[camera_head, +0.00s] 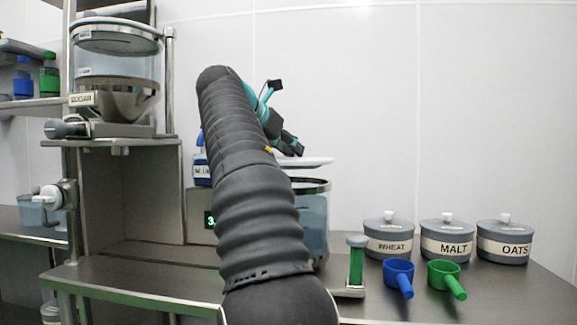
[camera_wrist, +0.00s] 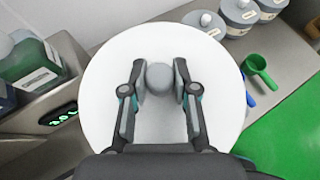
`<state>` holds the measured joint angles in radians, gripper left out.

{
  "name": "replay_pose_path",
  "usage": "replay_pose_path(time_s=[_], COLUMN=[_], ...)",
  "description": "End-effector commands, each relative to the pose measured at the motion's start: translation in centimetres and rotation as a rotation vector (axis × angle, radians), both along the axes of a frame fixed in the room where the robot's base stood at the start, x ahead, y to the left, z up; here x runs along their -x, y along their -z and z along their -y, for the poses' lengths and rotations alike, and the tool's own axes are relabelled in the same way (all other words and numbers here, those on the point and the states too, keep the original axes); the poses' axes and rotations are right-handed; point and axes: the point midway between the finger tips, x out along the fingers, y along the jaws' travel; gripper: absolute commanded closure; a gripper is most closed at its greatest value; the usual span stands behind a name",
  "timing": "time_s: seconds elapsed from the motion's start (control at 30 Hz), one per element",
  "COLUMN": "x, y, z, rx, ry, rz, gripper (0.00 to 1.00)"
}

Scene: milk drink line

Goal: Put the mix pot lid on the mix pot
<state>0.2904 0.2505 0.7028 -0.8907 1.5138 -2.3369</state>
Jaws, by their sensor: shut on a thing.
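The mix pot lid (camera_wrist: 105,75) is a white disc with a round grey knob (camera_wrist: 158,77), and it fills the middle of the wrist view. My gripper (camera_wrist: 157,82) is shut on the knob, one finger on each side. In the head view the lid (camera_head: 312,161) is a thin, roughly level disc above the mix pot (camera_head: 314,215), a clear bluish vessel with a metal rim. A small gap shows between lid and rim there. My arm hides the left part of the pot and lid. In the wrist view the lid hides the pot.
Ingredient tubs labelled wheat (camera_head: 388,238), malt (camera_head: 446,238) and oats (camera_head: 503,241) stand right of the pot. A blue scoop (camera_head: 398,275) and a green scoop (camera_head: 445,275) lie before them. A hopper (camera_head: 115,75) stands on a shelf at left. Bottles (camera_wrist: 30,65) stand left of the lid.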

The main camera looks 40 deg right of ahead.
Motion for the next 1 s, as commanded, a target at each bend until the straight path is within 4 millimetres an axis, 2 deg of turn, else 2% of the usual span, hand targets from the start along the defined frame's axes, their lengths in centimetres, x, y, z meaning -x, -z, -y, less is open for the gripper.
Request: replay_pose_path(time_s=[0.23, 0.6, 1.0], x=[0.0, 0.0, 0.0], y=[0.8, 3.8, 4.2], z=[0.0, 0.0, 0.0], rx=[0.001, 0.001, 0.001], ry=[0.001, 0.001, 0.000], rz=[0.001, 0.000, 0.001], gripper=[1.00, 1.00, 1.00])
